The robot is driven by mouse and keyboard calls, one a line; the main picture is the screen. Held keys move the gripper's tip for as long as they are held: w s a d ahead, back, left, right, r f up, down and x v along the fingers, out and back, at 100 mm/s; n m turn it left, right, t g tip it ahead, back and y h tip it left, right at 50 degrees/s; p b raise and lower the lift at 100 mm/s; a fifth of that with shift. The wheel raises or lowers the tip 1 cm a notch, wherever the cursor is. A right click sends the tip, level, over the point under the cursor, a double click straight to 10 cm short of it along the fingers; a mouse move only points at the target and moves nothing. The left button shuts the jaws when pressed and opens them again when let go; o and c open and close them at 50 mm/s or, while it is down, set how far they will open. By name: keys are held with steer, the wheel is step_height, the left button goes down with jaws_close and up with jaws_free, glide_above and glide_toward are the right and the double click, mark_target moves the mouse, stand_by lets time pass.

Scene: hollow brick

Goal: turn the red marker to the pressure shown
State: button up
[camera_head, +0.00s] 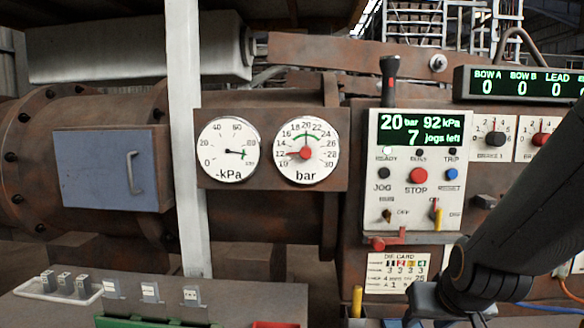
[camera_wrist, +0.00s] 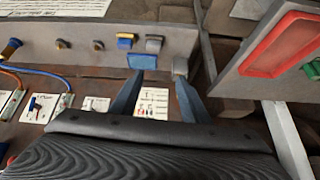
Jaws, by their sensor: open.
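The lit display (camera_head: 420,130) reads 20 bar, 92 kPa, 7 jogs left. My gripper (camera_head: 425,300) is low at the right in the head view, far from the gauge. In the wrist view my gripper (camera_wrist: 157,98) has its two fingers apart with nothing held between them.
A kPa gauge (camera_head: 229,150) sits left of the bar gauge. A pale post (camera_head: 187,140) stands left of both. The control panel (camera_head: 415,175) has a red stop button and a red handle (camera_head: 388,242). Two small dials (camera_head: 495,138) are right. A grey bench (camera_head: 45,305) is in front.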

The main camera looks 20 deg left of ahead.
steer(key=w+a+r+n+t+y+b, duration=0.1)
steer(key=w+a+r+t, duration=0.1)
steer(key=w+a+r, duration=0.3)
steer(key=w+a+r+t+y+b, duration=0.1)
steer(key=w+a+t+b, duration=0.15)
steer(key=a, duration=0.35)
steer(key=m+t+b, duration=0.2)
steer(key=t+b, duration=0.3)
steer(key=t, duration=0.6)
glide_toward(306, 155)
steer(key=w, duration=0.2)
steer(key=shift+y, duration=0.4)
steer(key=p+x, duration=0.1)
steer(key=x, duration=0.6)
steer(key=shift+r+p, duration=0.4)
steer(key=shift+r, duration=0.05)
steer(key=shift+c, duration=0.5)
steer(key=c, duration=1)
steer(key=shift+o, duration=0.2)
